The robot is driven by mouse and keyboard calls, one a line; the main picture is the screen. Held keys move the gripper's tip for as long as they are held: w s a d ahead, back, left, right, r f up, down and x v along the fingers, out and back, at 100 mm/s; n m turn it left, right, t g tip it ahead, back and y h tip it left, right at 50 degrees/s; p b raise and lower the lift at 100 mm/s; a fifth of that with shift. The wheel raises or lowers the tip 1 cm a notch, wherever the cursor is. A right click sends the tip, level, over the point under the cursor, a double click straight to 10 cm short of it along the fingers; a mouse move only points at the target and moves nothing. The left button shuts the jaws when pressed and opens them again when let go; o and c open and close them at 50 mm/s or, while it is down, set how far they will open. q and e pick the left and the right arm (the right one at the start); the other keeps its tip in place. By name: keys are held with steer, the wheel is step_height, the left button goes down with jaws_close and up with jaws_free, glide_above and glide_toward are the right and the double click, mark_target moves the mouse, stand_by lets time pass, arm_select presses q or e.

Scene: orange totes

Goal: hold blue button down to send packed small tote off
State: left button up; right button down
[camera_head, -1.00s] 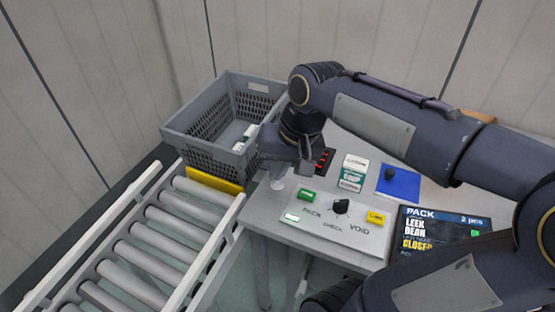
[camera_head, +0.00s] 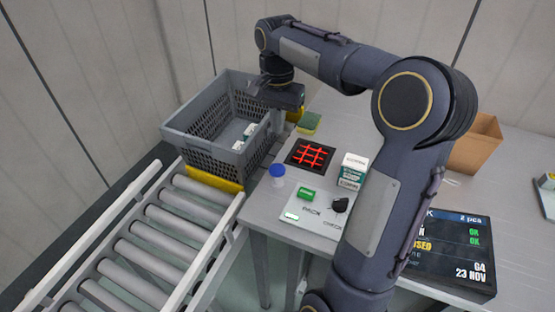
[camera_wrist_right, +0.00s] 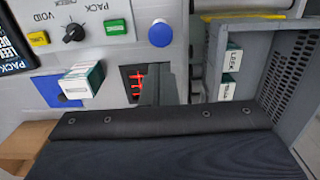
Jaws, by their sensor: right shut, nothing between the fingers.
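The blue button (camera_head: 277,172) is a round dome on the table's left side, beside the roller conveyor; it also shows at the top of the right wrist view (camera_wrist_right: 160,34). Nothing touches it. The grey tote (camera_head: 190,149) stands behind the rollers' far end with small white-and-green boxes inside; its mesh wall shows at the right of the wrist view (camera_wrist_right: 291,80). My right gripper (camera_head: 258,88) is by the tote's right rim, behind the button and apart from it. Its fingers (camera_wrist_right: 160,85) are shut and empty. My left gripper is out of view.
A panel has a green PACK button (camera_head: 307,194) and a black CHECK knob (camera_head: 340,205). My right arm partly hides the screen (camera_head: 455,260).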

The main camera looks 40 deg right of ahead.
mark_target(277, 168)
step_height(277, 168, down, 12)
steer(key=shift+f, duration=0.2)
stand_by(0.4)
